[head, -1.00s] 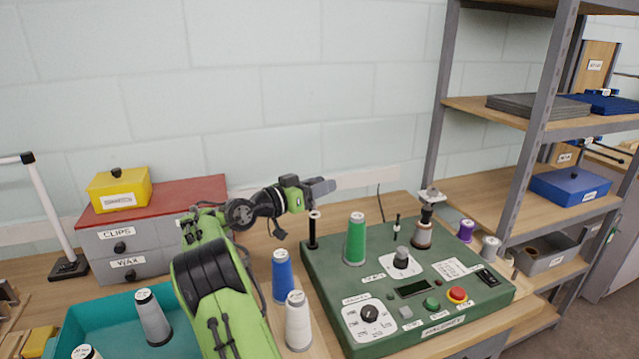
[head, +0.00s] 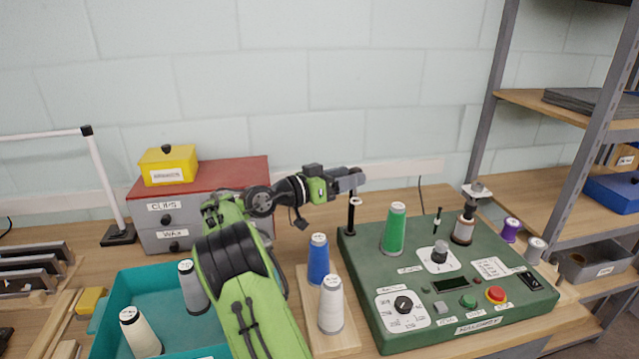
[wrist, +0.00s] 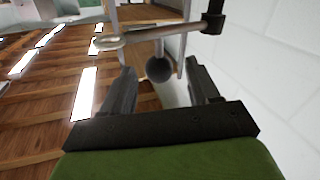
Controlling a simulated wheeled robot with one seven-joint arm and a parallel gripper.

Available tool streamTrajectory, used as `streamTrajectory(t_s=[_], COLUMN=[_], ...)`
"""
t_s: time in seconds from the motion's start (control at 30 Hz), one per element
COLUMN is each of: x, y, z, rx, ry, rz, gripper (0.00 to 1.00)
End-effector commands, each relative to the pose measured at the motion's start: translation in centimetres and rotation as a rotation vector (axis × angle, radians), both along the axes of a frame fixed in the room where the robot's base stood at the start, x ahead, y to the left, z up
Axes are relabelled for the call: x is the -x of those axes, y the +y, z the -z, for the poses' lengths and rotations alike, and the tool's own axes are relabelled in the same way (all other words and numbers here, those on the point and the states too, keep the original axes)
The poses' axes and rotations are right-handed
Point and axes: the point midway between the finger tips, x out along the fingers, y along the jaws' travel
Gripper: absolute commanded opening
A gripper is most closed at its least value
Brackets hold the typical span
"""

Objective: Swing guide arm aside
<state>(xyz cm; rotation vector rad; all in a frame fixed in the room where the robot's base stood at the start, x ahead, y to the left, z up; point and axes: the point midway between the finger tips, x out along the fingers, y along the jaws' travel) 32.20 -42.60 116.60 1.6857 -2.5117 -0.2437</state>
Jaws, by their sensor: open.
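My gripper (head: 350,182) is open above the back left corner of the green machine (head: 450,325). Just below it stands a black post (head: 351,220) with a pale ring-like top. In the wrist view a metal guide arm (wrist: 155,36) crosses in front of my gripper (wrist: 160,82). It has an eye loop at its left end and a black clamp (wrist: 214,18) at its right. A dark round knob (wrist: 158,69) shows between the two spread fingers. I cannot tell whether either finger touches it. The guide arm's full shape is hidden in the head view.
A green cone (head: 395,229) stands on the machine near my gripper. Blue (head: 318,260) and white (head: 331,305) cones stand on a wooden block at its left. A teal tray (head: 130,288) and a drawer box (head: 235,180) are further left. A pale wall is behind.

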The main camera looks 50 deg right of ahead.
Motion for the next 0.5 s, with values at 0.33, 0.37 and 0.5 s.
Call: streamTrajectory(t_s=[0.33,0.37,0.5], x=[-3.6,-3.8,-4.2], y=[8.6,9.1,10.2], z=[-0.2,-0.2,-0.1], rx=[0.003,0.003,0.002], ry=[0.002,0.002,0.000], rz=[-0.004,-0.003,0.000], gripper=[0.60,0.60,0.60])
